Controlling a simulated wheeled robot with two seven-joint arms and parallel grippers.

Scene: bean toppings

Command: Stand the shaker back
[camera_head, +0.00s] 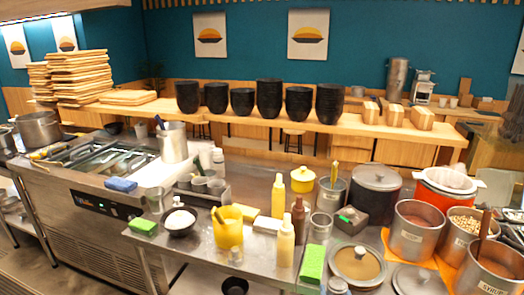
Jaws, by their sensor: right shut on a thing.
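I cannot tell for sure which item is the shaker. A small clear container (235,257) stands near the counter's front edge, below the yellow pitcher (228,228). Another small jar (338,286) is at the bottom edge, cut off, beside a green sponge (313,263). A metal or glass cup (320,228) stands upright right of the squeeze bottles. A small white-topped bottle (218,160) stands behind the tray of cups. I can make out neither of my grippers, nor anything held in one.
Squeeze bottles (285,240) crowd the counter's middle. Steel pots (416,230) and a lidded pot (357,265) fill the right. Black bowl stacks (269,98) line the wooden shelf behind.

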